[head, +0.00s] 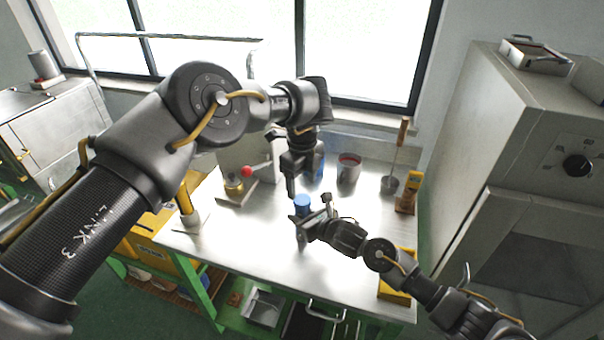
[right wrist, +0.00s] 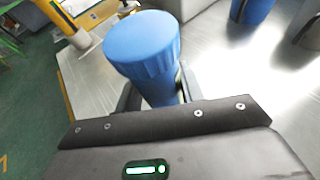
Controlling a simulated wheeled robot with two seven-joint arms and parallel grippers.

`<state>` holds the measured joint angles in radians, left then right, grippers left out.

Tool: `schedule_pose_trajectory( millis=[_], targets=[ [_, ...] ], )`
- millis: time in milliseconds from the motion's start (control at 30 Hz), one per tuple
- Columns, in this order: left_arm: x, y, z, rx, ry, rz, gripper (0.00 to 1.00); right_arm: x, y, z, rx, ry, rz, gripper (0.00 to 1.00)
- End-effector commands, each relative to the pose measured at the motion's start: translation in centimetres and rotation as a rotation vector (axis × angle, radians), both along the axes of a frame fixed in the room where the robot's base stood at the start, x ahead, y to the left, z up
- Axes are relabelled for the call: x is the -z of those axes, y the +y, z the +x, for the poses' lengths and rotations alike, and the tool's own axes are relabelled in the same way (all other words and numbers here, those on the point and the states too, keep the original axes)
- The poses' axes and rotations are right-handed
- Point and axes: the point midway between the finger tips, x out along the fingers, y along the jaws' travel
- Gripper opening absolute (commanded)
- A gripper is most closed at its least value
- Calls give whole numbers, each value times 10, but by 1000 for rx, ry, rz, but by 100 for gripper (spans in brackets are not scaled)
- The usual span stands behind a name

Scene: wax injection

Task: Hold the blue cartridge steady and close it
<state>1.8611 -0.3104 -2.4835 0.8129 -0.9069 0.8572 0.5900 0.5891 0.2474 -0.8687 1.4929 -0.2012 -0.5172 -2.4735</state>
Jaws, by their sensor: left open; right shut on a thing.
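The blue cartridge (head: 302,202) stands upright over the metal table, its round blue top facing up. In the right wrist view the cartridge (right wrist: 145,55) shows a wide, ribbed, cap-like top over a narrower blue body. I cannot tell how tightly that top sits. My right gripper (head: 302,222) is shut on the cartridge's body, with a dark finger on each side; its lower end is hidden. My left gripper (head: 298,186) is open and empty, pointing down above and just behind the cartridge, apart from it.
A second blue container (head: 319,166) stands behind my left gripper, beside a grey mug (head: 349,168). A red-knobbed device (head: 246,173) is to the left. A ladle-like tool (head: 390,183) and a yellow block (head: 397,289) are to the right. The table's front middle is clear.

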Motion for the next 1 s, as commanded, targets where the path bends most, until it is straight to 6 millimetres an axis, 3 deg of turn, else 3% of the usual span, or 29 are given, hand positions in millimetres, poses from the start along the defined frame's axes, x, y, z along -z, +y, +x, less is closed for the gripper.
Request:
schedule_pose_trajectory(
  millis=[300, 733, 1000],
  targets=[
    [42, 0, 0, 0, -1, 1, 64, 3, 0, -1, -1, 5, -5, 0],
    [51, 0, 0, 0, -1, 0, 64, 3, 0, -1, -1, 4, -4, 0],
    [51, 0, 0, 0, -1, 1, 32, 3, 0, -1, -1, 5, -3, 0]
  ],
)
